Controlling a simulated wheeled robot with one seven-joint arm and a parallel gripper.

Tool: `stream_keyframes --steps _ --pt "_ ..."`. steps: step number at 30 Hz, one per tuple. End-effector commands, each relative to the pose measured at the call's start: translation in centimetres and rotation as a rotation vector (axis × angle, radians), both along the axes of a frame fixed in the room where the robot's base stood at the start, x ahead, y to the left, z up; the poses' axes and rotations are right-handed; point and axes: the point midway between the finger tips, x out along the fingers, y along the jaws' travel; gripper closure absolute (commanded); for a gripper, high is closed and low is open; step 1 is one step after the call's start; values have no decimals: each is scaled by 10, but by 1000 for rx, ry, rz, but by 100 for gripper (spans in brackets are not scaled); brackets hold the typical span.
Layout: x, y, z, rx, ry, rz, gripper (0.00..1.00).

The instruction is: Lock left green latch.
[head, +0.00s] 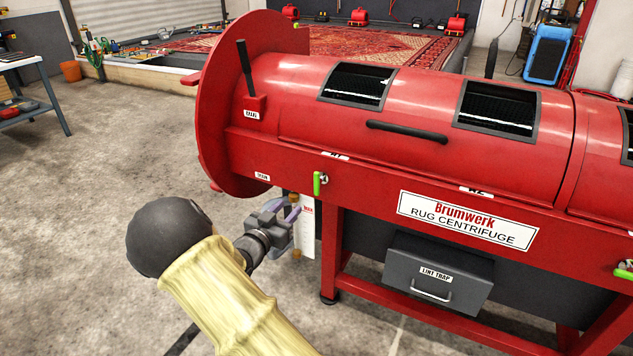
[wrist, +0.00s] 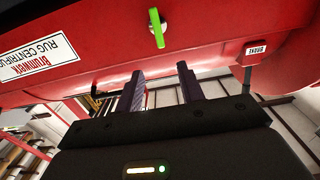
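The left green latch (head: 317,184) is on the front of the red rug centrifuge, below the W1 label, with its green handle roughly upright beside a small metal pivot. In the wrist view the same latch (wrist: 157,29) shows beyond the fingertips, near the top middle. My gripper (head: 294,208) is just below and left of the latch in the head view. In the wrist view my gripper (wrist: 160,83) has its two dark fingers apart, with nothing between them. The fingers do not touch the latch.
The red centrifuge (head: 340,135) fills the middle and right. A second green latch (head: 623,273) is at the right edge. A grey lint trap (head: 437,273) hangs below the drum. A black brake lever (head: 246,75) stands at its left end. The concrete floor at left is clear.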

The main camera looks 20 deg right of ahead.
Motion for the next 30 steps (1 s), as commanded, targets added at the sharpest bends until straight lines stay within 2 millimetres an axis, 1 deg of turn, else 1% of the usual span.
stream_keyframes --steps 5,8,30 --pt "3 -5 -1 1 -1 -1 62" --pt "9 -14 -2 2 -1 -3 62" --pt "88 -114 -4 1 1 -1 62"
